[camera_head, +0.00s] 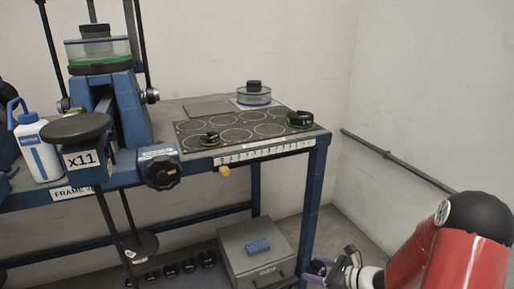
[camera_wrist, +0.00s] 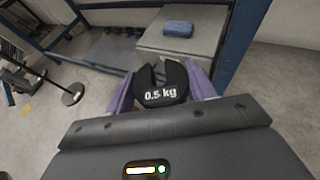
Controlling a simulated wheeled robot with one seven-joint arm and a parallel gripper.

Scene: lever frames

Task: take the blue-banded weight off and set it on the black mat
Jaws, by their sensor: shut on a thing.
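My gripper (camera_wrist: 160,80) is shut on a black slotted weight (camera_wrist: 160,96) marked 0.5 kg, held between its purple fingers. No coloured band can be made out on this weight. In the head view my gripper (camera_head: 328,268) is low at the bottom right, beside the grey box and below the bench top. The black mat (camera_head: 190,127) with white circles lies on the bench. A yellow-banded weight (camera_head: 209,138) is at its front left and a green-banded weight (camera_head: 300,119) at its right.
The blue bench leg (camera_head: 313,190) and front edge stand between my gripper and the mat. A grey box (camera_head: 265,262) with a blue sponge (camera_head: 258,246) is below. A clear dish (camera_head: 254,96) stands behind the mat. Several circles on the mat are free.

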